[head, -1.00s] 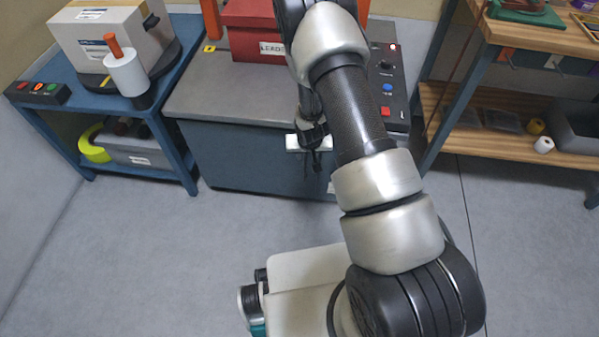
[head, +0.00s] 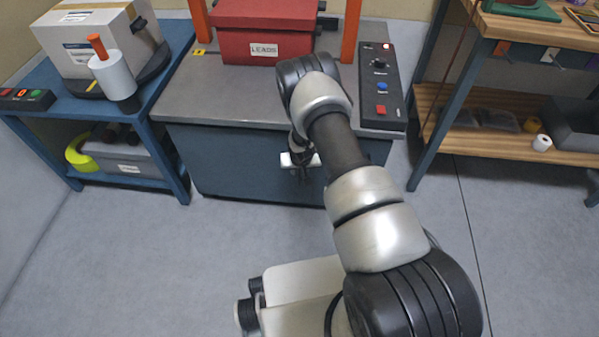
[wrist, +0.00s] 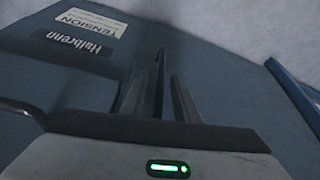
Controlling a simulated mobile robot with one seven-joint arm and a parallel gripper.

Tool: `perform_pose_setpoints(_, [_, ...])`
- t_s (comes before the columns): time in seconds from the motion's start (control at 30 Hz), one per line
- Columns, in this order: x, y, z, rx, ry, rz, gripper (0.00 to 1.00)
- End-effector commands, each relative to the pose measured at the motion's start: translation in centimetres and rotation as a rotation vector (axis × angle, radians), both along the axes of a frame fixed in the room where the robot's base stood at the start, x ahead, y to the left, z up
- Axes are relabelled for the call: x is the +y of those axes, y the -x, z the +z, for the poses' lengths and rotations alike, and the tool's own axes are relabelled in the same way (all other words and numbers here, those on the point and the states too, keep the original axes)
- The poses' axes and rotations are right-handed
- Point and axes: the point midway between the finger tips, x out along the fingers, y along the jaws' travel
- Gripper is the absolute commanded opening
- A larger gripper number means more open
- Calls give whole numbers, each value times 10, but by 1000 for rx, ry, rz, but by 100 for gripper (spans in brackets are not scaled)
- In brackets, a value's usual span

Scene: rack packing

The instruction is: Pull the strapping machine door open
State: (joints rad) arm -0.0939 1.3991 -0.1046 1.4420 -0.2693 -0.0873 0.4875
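The strapping machine (head: 225,100) has a grey top over a blue-grey cabinet. Its front door (head: 235,170) looks flush with the cabinet; I see no opening in the head view. My gripper (head: 304,176) is low in front of the cabinet's right half, pointing down. In the wrist view, my dark fingers (wrist: 158,95) rise before the blue front panel (wrist: 75,70), which carries "Halbrenn" and "TENSION" labels. A thin dark upright shape shows between the fingers; I cannot tell whether it is a handle or part of a finger. No grip is clear.
A red "LEADS" box (head: 263,32) and a control panel (head: 381,88) are on the machine's top. A blue side table (head: 165,105) stands left, and a wooden-shelved bench (head: 470,140) right. The floor (head: 140,270) in front is clear.

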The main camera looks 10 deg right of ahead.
Motion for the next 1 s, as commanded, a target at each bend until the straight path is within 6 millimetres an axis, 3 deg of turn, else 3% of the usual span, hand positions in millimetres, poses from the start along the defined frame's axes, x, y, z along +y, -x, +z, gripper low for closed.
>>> perform_pose_setpoints(0.33, [0,-1,-3,1,0,0,26])
perform_pose_setpoints(0.5, [0,-1,-3,0,0,0,0])
perform_pose_setpoints(1.0, [2,9,-2,1,1,-9,0])
